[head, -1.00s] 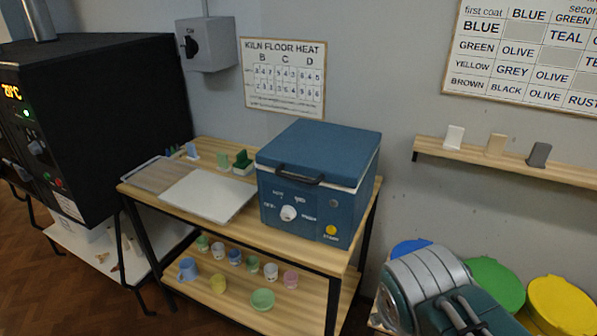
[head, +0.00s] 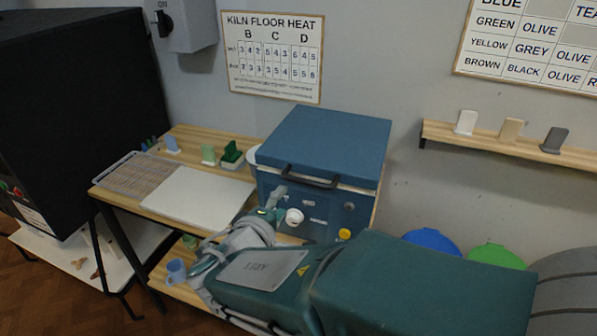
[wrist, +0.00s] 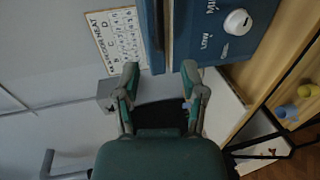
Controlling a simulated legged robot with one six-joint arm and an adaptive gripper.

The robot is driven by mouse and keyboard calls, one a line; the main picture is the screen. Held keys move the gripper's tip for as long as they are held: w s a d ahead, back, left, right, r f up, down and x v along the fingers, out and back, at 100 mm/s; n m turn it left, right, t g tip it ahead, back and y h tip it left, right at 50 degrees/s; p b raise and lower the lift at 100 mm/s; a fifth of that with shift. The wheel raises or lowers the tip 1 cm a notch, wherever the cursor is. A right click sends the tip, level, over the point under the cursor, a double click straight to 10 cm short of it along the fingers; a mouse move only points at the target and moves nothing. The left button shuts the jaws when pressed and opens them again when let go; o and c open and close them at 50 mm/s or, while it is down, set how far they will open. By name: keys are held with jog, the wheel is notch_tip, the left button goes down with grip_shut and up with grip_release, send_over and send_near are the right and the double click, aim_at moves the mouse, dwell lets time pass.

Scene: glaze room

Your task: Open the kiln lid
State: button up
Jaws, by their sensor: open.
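The small blue kiln (head: 320,195) stands on the wooden table with its flat blue lid (head: 335,138) down. A black bar handle (head: 310,177) sits on the lid's front edge. The front carries a white knob (head: 294,216) and a yellow button (head: 344,234). My gripper (head: 272,203) is in front of the kiln's left part, below the handle and apart from it; my arm hides some of the lower front. In the wrist view, my open, empty gripper (wrist: 160,74) has its fingers spread beside the sideways-looking kiln (wrist: 215,35), with the dark handle just beyond the tips.
A white board (head: 198,194) and a mesh tray (head: 135,172) lie left of the kiln on the table. Small coloured pieces stand behind them. A big black kiln (head: 85,100) is at the left. A wall shelf (head: 495,143) and lidded tubs (head: 432,240) are at the right.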

aim_at(302, 181)
jog(key=w+d, duration=0.3)
jog(key=w, duration=0.1)
jog(key=shift+f, duration=0.4)
jog(key=x, duration=0.2)
jog(key=a+x, duration=0.1)
jog(key=x, duration=0.2)
jog(key=shift+w+f, duration=0.1)
jog(key=shift+w, duration=0.2)
jog(key=shift+w+d, duration=0.1)
jog(key=shift+d, duration=0.2)
grip_shut()
